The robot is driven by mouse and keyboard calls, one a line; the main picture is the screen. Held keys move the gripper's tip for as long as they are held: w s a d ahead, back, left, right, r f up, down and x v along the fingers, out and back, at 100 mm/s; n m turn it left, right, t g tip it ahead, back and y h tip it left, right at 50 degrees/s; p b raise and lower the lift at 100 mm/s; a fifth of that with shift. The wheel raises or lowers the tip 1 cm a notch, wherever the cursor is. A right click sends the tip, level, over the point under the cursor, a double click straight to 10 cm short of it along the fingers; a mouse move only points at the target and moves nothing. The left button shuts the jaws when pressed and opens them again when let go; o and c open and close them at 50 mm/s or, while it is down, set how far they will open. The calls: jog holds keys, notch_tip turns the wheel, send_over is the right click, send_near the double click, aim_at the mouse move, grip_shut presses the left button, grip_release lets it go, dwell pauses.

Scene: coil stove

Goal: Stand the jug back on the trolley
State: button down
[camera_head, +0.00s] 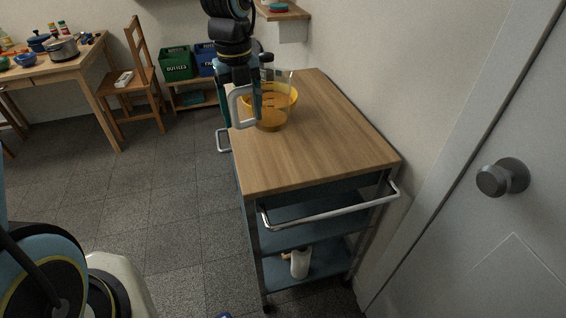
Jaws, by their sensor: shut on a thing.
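The jug (273,108) is clear, with amber liquid showing in its lower part and a pale handle (236,104) on its left side. It appears upright at the far left part of the trolley's wooden top (330,145). I cannot tell whether its base touches the wood. My gripper (255,105) points down and is shut on the jug at its handle side. The fingers partly hide the jug's left wall.
The near half of the trolley top is bare. A chrome rail (330,213) runs along its front. A white wall and door (500,110) flank the right. A chair (133,80) and crates stand behind left.

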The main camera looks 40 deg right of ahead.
jog(key=shift+s+d+f+m+p, duration=0.25)
jog(key=shift+s+f+m, duration=0.15)
jog(key=shift+f, duration=1.1)
jog(key=shift+s+d+f+m+p, duration=0.2)
jog(key=shift+s+f+m+p, duration=0.2)
jog(key=shift+f, duration=1.05)
jog(key=shift+s+d+f+m+p, duration=0.15)
jog(key=shift+s+d+f+m, duration=0.25)
jog(key=shift+f, duration=1.1)
jog(key=shift+w+a+f, duration=0.1)
jog(key=shift+a, duration=0.05)
grip_release()
